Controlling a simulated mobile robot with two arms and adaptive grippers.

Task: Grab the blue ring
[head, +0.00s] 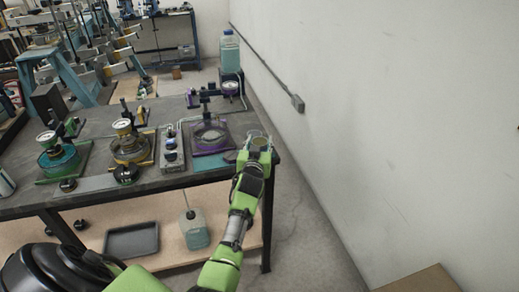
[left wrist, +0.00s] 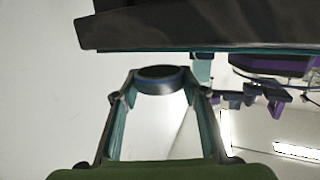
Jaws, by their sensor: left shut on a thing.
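The ring (left wrist: 160,76) shows in the left wrist view as a dark round band with a thin blue edge. It sits between the fingertips of my left gripper (left wrist: 159,88), which is shut on it. In the head view my left gripper (head: 258,146) is at the right end of the dark workbench (head: 100,198), with the ring mostly hidden among its fingers. My right gripper is not in view.
A purple-based fixture (head: 210,135) stands just left of my left gripper. Several gauge fixtures, including a yellow one (head: 129,148), line the bench. A white wall (head: 400,110) is at the right. A jug (head: 194,230) and black tray (head: 131,239) are below.

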